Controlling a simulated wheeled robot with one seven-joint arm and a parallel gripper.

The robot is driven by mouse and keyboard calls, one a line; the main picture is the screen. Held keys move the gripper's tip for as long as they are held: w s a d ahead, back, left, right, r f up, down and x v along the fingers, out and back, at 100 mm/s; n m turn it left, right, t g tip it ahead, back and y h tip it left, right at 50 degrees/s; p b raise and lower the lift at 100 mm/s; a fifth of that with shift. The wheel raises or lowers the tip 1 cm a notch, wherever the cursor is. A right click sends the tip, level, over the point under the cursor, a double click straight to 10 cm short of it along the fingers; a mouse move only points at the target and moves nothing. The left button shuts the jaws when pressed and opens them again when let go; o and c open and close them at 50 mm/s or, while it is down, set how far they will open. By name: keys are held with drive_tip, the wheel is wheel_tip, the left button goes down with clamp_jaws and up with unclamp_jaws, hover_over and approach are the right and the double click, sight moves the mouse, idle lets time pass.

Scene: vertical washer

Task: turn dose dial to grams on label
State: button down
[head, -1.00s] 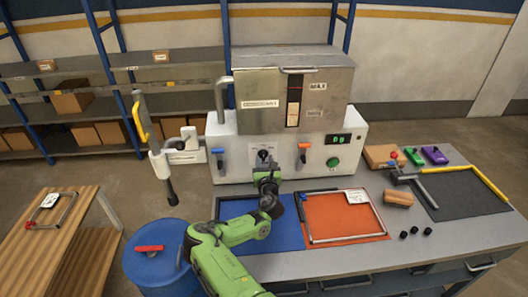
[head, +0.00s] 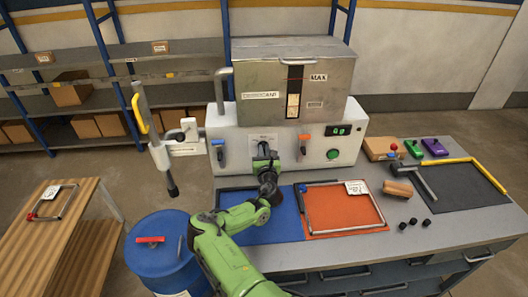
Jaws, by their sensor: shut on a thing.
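The washer (head: 232,153) stands at the back of the bench, with a pale front panel and a steel tank (head: 330,80) above. My gripper (head: 263,152) is up against the middle of the front panel, at the dose dial's place, and is shut on the dial. It hides the dial, so its pointer angle cannot be read. Part of the dial's pale scale plate (head: 263,138) shows just above the gripper. A small green digital display (head: 339,130) is lit to the right, its digits too small to read surely. Tank labels read DESCALANT (head: 260,96) and MAX (head: 318,77).
A green button (head: 333,154) is to the right. Blue and orange mats (head: 340,215) cover the bench front. A blue drum (head: 160,262) stands at front left.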

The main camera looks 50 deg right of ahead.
drive_tip(key=m, duration=0.4)
drive_tip(key=shift+d+m+b, duration=0.1)
drive_tip(key=shift+m+b, duration=0.2)
drive_tip(key=shift+b, duration=0.1)
drive_tip(key=m+b, duration=0.1)
drive_tip(key=m, duration=0.4)
drive_tip(key=shift+s+d, duration=0.1)
drive_tip(key=shift+b, duration=0.3)
drive_tip(key=c, duration=1.2)
unclamp_jaws()
drive_tip(key=shift+o, duration=0.2)
drive_tip(key=shift+s+f, duration=0.1)
